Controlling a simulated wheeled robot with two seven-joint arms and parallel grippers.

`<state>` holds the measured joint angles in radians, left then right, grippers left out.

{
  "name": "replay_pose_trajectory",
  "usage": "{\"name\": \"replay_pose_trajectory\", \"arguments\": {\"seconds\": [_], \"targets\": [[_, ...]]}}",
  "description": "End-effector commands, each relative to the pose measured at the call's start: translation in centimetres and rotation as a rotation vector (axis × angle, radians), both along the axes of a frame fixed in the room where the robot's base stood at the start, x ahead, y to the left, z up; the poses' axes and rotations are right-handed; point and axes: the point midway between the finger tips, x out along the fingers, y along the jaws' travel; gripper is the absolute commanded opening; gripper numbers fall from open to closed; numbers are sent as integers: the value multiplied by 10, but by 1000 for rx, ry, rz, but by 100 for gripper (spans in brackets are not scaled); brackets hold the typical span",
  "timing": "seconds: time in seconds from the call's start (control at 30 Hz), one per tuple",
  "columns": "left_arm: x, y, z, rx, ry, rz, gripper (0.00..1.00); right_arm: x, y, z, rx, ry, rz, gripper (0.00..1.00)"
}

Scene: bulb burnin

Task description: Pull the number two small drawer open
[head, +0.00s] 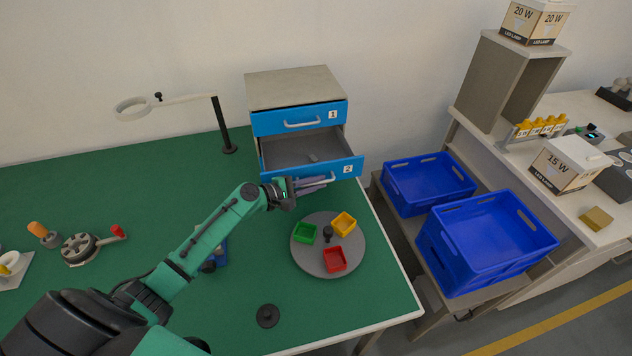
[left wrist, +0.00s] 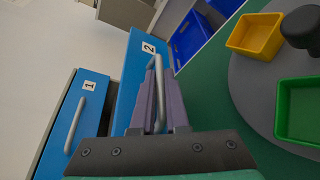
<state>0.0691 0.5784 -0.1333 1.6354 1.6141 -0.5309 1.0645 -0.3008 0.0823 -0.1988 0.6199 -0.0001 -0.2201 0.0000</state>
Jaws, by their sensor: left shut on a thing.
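The small drawer unit (head: 292,88) stands on the green bench with two blue-fronted drawers. Drawer number two (head: 340,168), the lower one, is pulled out, and its grey inside shows with a small object in it. Drawer number one (head: 272,124) above it is closed. My left gripper (head: 318,184) is at the front of drawer two, its fingers shut on that drawer's handle (left wrist: 159,92). The left wrist view shows the handle between the two fingers, beside the number two label (left wrist: 149,48). My right gripper is not in view.
A round grey turntable (head: 313,262) with green, yellow and red trays sits just in front of the drawer. Blue crates (head: 428,184) stand on a lower shelf to the right. A lamp stand (head: 224,130) rises left of the unit.

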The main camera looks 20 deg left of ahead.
Motion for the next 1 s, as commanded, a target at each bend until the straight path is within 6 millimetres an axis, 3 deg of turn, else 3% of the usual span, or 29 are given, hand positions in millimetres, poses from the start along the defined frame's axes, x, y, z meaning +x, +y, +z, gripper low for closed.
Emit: {"name": "replay_pose_trajectory", "arguments": {"seconds": [0.03,0.07,0.1,0.37,0.53,1.0], "targets": [[0,-1,1,-2,-1,-1,0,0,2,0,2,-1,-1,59],[0,-1,1,-2,0,-1,24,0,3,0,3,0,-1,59],[0,-1,1,-2,0,-1,25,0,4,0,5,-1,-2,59],[0,0,0,-1,1,-1,25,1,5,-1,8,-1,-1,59],[-11,7,0,-1,4,0,25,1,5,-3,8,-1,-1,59],[-88,60,19,-1,4,-1,25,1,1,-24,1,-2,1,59]]}}
